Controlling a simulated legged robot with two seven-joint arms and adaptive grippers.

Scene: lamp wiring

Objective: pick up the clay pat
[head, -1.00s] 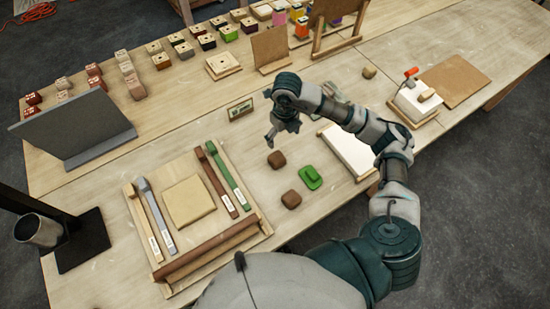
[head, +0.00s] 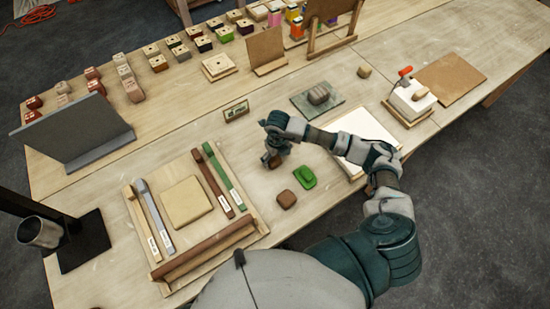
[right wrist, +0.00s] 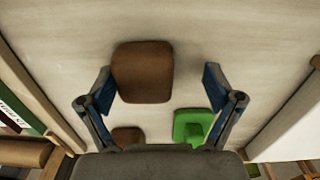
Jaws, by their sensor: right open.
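Two brown rounded blocks that look like clay pats are on the table. The far brown pat (right wrist: 142,72) lies between the spread fingers of my right gripper (right wrist: 157,84) in the right wrist view, closer to the left finger. In the head view my right gripper (head: 272,158) is over this pat and mostly hides it. The gripper is open and holds nothing; I cannot tell its exact height above the pat. The near brown pat (head: 287,199) lies apart, and it also shows in the right wrist view (right wrist: 127,137). My left gripper is not in view.
A green piece (head: 305,177) lies beside the near pat. A wooden tray (head: 208,236) with labelled tools is to the left. A white slab (head: 366,128) and a grey-green mat (head: 312,97) with a lump are to the right.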

